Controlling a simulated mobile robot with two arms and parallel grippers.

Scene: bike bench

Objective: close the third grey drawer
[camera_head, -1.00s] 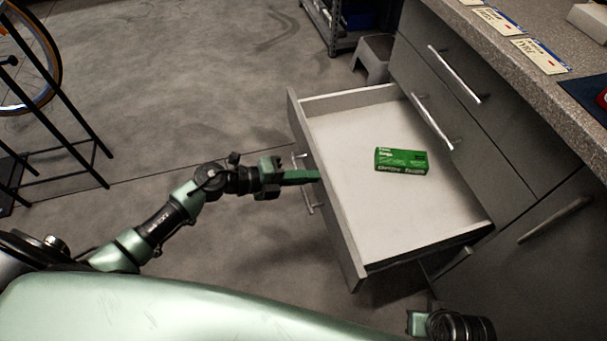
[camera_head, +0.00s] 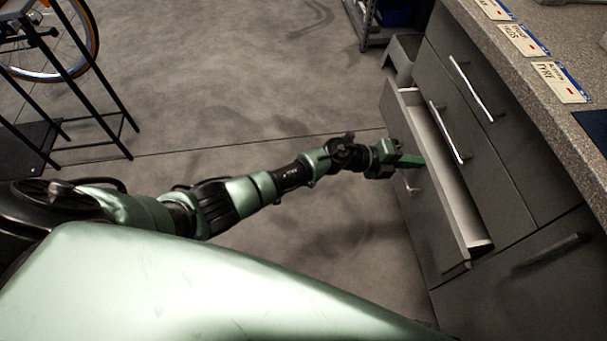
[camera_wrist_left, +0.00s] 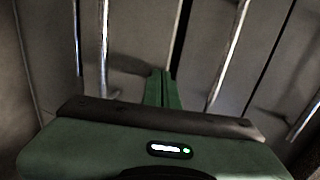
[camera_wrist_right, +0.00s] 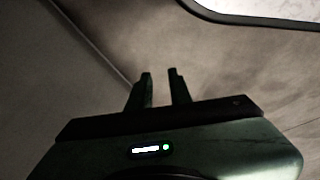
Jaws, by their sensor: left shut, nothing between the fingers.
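The grey drawer (camera_head: 432,205) stands partly open in the grey cabinet, below two drawers with long metal handles. A narrow strip of its pale inside shows. My left gripper (camera_head: 412,160) is shut and empty, with its green fingertips at the drawer's front near the top edge. In the left wrist view the shut fingers (camera_wrist_left: 161,88) point at the grey fronts and metal bars. The exact contact cannot be told. My right gripper (camera_wrist_right: 160,85) shows only in its wrist view, its two fingers apart with nothing between them, over the grey floor.
The worktop (camera_head: 540,90) carries several printed cards along its edge. A grey step stool (camera_head: 402,55) stands at the cabinet's far end, near a shelf rack. A black stand (camera_head: 75,90) with a bicycle wheel is at the left. The floor between is clear.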

